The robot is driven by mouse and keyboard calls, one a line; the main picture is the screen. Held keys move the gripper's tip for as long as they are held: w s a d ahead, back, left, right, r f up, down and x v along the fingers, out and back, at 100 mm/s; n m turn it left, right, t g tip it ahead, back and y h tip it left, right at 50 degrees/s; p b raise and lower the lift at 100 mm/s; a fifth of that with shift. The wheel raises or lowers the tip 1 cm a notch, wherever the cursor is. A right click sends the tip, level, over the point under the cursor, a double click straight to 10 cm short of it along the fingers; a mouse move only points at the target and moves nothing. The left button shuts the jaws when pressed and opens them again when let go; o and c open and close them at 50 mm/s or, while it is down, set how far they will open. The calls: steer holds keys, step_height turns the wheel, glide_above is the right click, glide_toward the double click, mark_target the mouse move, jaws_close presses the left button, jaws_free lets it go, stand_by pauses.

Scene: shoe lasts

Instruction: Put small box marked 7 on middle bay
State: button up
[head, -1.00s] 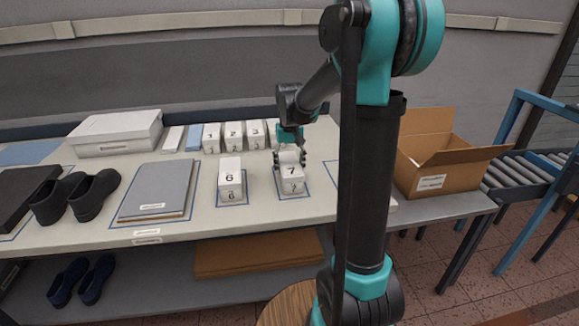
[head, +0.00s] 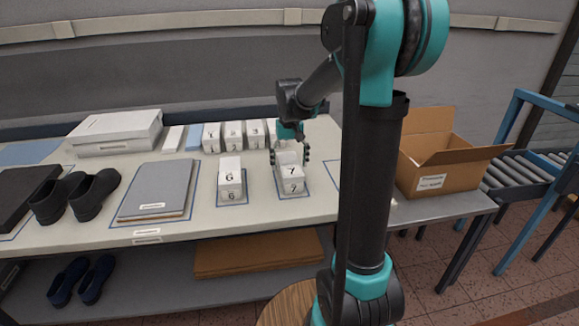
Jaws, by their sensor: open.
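The small white box marked 7 (head: 291,181) stands upright on a blue-outlined bay on the table, right of the box marked 6 (head: 230,183). My gripper (head: 290,156) is open at the box's upper back, with a finger on either side of it. Whether the fingers touch the box I cannot tell. The box marked 6 stands on the outlined bay to the left. Another outlined bay (head: 332,172) shows in part at the right, mostly hidden behind my arm.
A row of small numbered white boxes (head: 233,135) stands behind. A grey folder stack (head: 157,191), dark shoes (head: 76,196) and a large white box (head: 115,132) are at left. An open cardboard box (head: 437,165) stands at right, beside a roller conveyor (head: 530,172).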

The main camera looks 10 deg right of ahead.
mark_target(290, 164)
step_height(290, 164, up, 11)
stand_by(0.3)
steer(key=shift+o, duration=0.3)
steer(key=shift+f, duration=0.1)
